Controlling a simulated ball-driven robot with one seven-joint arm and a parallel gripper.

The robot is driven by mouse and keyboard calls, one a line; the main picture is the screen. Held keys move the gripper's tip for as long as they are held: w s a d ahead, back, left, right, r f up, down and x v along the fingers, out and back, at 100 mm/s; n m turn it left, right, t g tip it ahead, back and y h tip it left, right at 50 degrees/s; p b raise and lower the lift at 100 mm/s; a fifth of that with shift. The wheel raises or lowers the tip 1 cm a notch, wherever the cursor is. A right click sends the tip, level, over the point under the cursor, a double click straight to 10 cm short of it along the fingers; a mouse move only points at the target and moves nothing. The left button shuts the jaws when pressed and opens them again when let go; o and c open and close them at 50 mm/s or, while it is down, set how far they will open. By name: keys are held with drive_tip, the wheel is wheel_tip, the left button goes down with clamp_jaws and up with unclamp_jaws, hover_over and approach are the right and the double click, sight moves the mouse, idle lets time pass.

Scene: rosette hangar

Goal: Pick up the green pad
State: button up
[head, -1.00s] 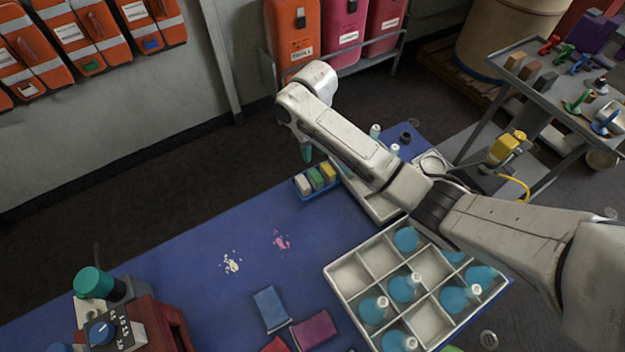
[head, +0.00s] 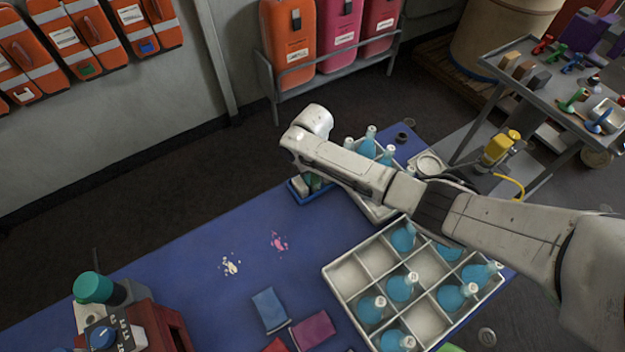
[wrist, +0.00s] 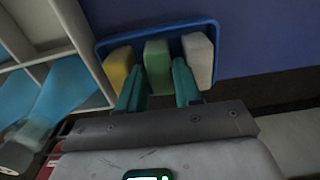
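The green pad (wrist: 157,68) stands in a blue tray (wrist: 131,39), between a yellow pad (wrist: 119,68) and a white pad (wrist: 198,60) in the wrist view. My gripper (wrist: 160,77) is open, with one teal finger on each side of the green pad's near end. I cannot tell whether the fingers touch the pad. In the head view the tray (head: 295,192) is at the far edge of the blue mat, and my arm hides most of the pads and the gripper.
A white divided crate (head: 331,270) with several blue-filled flasks stands on the blue mat (head: 190,262). A smaller crate with flasks (head: 367,147) is right beside the tray. Pink and white spots and folded cloths (head: 270,309) lie nearer.

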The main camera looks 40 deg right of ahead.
drive_tip(key=shift+c, duration=0.4)
clamp_jaws()
drive_tip(key=shift+a+r, duration=0.1)
drive_tip(key=shift+r, duration=0.3)
wheel_tip(320, 180, up, 2)
drive_tip(key=shift+r, duration=0.1)
drive_tip(key=s+d+r+p, duration=0.1)
drive_tip(key=s+d+r, duration=0.1)
drive_tip(key=s+r, duration=0.8)
drive_tip(key=shift+s+p, duration=0.35)
drive_tip(key=shift+s, duration=1.6)
